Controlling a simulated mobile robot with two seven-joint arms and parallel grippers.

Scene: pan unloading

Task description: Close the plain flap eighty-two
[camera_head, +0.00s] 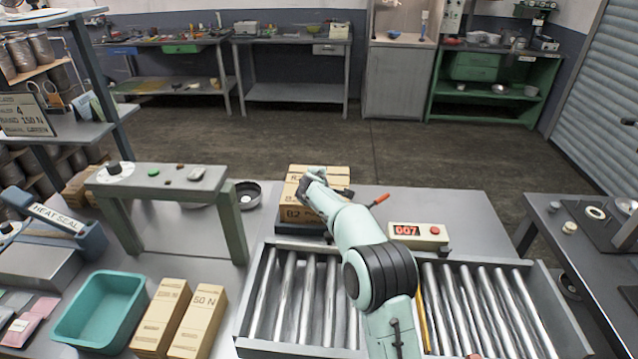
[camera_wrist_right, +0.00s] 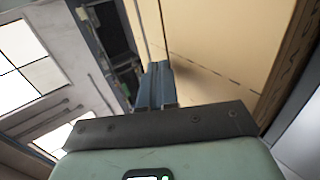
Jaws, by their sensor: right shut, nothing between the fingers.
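The cardboard box marked 82 (camera_head: 292,214) stands at the back of the roller table, on a dark low base. Its top is partly hidden by my right arm, so I cannot tell how each flap lies. My right gripper (camera_head: 316,182) is over the top of this box. In the right wrist view its two fingers (camera_wrist_right: 156,85) are together with nothing between them. A plain tan cardboard panel (camera_wrist_right: 225,35) fills the view right beside the fingertips; whether they touch it is unclear. My left gripper is not in view.
A box with a red 007 display (camera_head: 418,235) and an orange-handled lever (camera_head: 379,200) stand right of the carton. Rollers (camera_head: 290,290) lie in front. A grey-green frame (camera_head: 165,178), teal bin (camera_head: 98,308) and two tan cartons (camera_head: 198,318) are at left.

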